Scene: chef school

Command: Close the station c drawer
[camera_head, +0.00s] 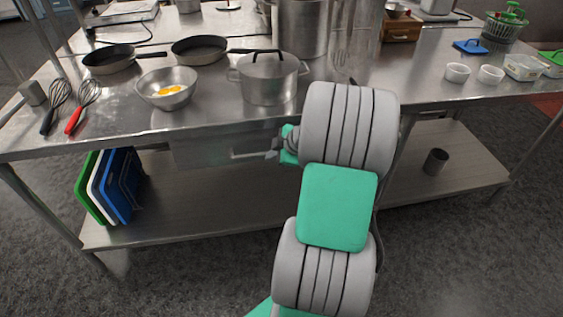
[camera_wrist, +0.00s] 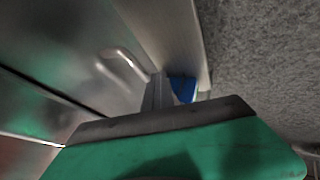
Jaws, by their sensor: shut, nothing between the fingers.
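The steel drawer (camera_head: 215,147) is under the front edge of the worktable in the head view, with a bar handle (camera_head: 250,154) on its front. I cannot tell whether a small gap is left behind the front. My gripper (camera_head: 277,146) is at the right end of the drawer front, partly hidden by my arm. In the wrist view, the handle (camera_wrist: 124,64) shows on a shiny metal face, up and left of my gripper (camera_wrist: 158,88). The fingers are together and empty, close to the metal; contact cannot be told.
The steel worktable (camera_head: 120,133) holds pans, a bowl with yolks (camera_head: 167,88), whisks and a lidded pot (camera_head: 268,78). Cutting boards (camera_head: 112,185) stand on the lower shelf (camera_head: 190,205) at left. A dark cup (camera_head: 435,161) is at right. Shelf space below the drawer is clear.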

